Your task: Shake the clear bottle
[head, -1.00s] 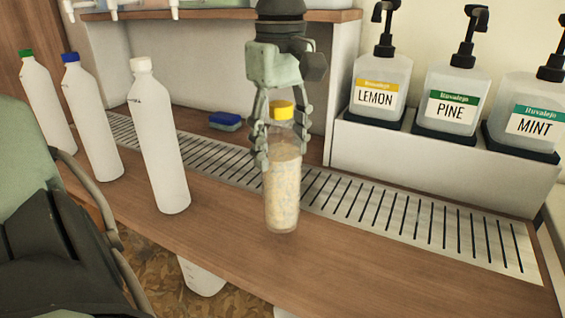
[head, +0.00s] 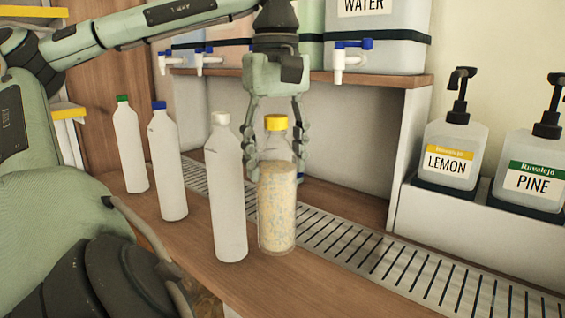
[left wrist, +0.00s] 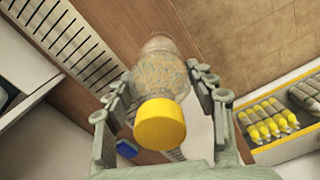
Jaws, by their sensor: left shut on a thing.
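The clear bottle (head: 277,210) has a yellow cap and holds pale, speckled contents. My left gripper (head: 277,165) comes down from above and is shut around its upper part, below the cap. The bottle looks upright in the head view, close over the wooden counter; I cannot tell whether its base touches. In the left wrist view, the yellow cap (left wrist: 160,124) is nearest, between the two fingers (left wrist: 165,108), and the bottle body (left wrist: 157,72) extends away. My right gripper is not in view.
White bottles with a white cap (head: 228,195), blue cap (head: 168,165) and green cap (head: 129,150) stand left of the clear bottle. A slotted drain strip (head: 340,245) runs behind. LEMON (head: 452,152) and PINE (head: 533,172) pump bottles stand right. A shelf (head: 385,80) with tapped containers is above.

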